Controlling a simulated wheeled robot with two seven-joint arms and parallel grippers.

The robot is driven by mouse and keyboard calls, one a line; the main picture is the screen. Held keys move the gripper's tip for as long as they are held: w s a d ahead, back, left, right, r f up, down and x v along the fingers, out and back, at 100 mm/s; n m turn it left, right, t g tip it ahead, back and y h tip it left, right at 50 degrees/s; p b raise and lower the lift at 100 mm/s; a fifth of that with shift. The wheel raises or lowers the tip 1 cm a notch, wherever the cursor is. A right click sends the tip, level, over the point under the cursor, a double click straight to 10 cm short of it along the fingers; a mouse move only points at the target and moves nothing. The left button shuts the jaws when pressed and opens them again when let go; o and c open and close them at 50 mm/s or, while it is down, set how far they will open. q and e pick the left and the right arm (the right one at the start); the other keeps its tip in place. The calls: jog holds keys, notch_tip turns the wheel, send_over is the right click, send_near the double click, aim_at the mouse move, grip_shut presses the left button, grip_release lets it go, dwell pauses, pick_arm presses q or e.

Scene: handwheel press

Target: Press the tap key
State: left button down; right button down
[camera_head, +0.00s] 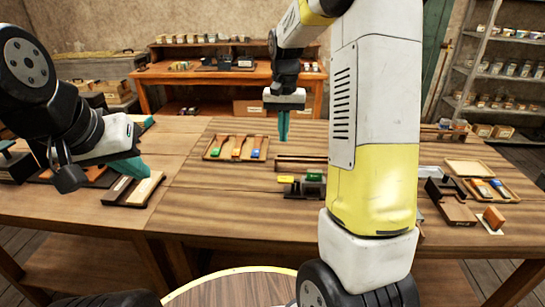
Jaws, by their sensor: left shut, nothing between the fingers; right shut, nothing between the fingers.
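I cannot tell for sure which thing is the tap key. A small dark device with a green part on top (314,175) stands mid-table, just left of my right arm. A yellow piece (286,179) is beside it on the left. My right gripper (284,128) points down with its teal fingers shut and empty, behind and above that device in the picture. My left gripper (132,169) is shut and empty, over the left part of the table near a wooden block with a pale strip (148,188). My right arm hides part of the table.
A wooden tray (208,155) holds several colour-ended pieces. Another tray (509,197), a dark-and-brown block (456,210) and a small brown block (494,217) are at the right. Dark items lie at the far left. The front middle-left tabletop is clear.

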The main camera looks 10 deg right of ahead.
aim_at(281, 179)
notch_tip(281, 179, down, 14)
jog(key=shift+r, duration=0.1)
dwell(0.4)
jog(key=shift+a+f+h, duration=0.25)
jog(key=shift+f+h, duration=0.35)
jog(key=shift+f, duration=0.05)
jog(key=shift+a+f+g+h, duration=0.1)
jog(key=shift+f+g+h, duration=0.3)
jog(key=shift+h, duration=0.2)
jog(key=shift+s+f, duration=0.1)
jog(key=shift+f, duration=0.05)
jog(key=shift+r, duration=0.25)
jog(key=a+v, duration=0.1)
jog(key=v, duration=1.3)
jog(key=shift+w+a, duration=0.3)
